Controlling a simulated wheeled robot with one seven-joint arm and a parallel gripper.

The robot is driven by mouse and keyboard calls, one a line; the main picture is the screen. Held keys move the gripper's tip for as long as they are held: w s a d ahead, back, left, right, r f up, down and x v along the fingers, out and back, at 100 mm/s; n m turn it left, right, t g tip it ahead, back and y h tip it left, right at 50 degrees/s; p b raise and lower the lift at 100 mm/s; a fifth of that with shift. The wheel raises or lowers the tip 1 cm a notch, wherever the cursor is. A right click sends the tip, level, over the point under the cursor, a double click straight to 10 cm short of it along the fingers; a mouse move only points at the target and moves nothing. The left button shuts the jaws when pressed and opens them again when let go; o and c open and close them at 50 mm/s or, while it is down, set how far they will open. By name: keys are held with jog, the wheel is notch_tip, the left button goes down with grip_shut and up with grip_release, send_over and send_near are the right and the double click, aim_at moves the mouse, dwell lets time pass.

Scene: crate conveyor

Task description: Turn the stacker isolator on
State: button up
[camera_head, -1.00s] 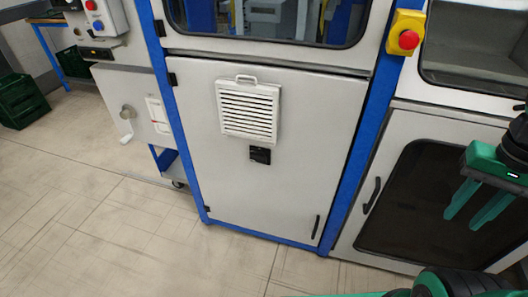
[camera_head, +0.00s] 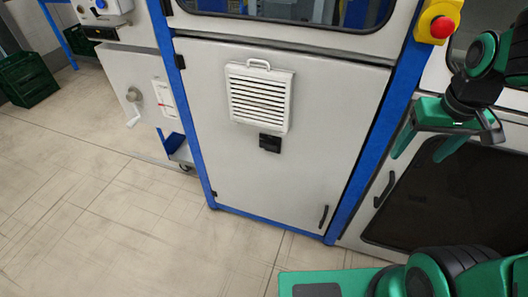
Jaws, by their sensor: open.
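I cannot tell for sure which part is the stacker isolator. A small black fitting (camera_head: 270,143) sits on the grey cabinet door, just below a white louvred vent; its setting is too small to read. A round grey knob (camera_head: 133,95) with a pale lever below it is on the grey panel at left. A control box (camera_head: 105,8) with a blue knob shows at the top left, cut by the frame edge. My gripper (camera_head: 424,142) is open and empty at the right, its green fingers pointing down, in front of the right-hand cabinet and apart from all these fittings.
A red emergency button on a yellow box (camera_head: 438,20) is on the blue post near my arm. The door has a black handle (camera_head: 323,216). A white louvred vent (camera_head: 260,95) juts from it. Green crates (camera_head: 28,82) stand far left. The floor at left is clear.

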jog(key=w+a+f+n, duration=0.5)
jog(key=w+a, duration=0.3)
jog(key=a, duration=0.1)
jog(key=n+t+h, duration=0.5)
jog(key=n+t, duration=1)
jog(key=n, duration=1.4)
send_near(267, 150)
jog(key=x, duration=0.9)
jog(key=shift+w, duration=0.1)
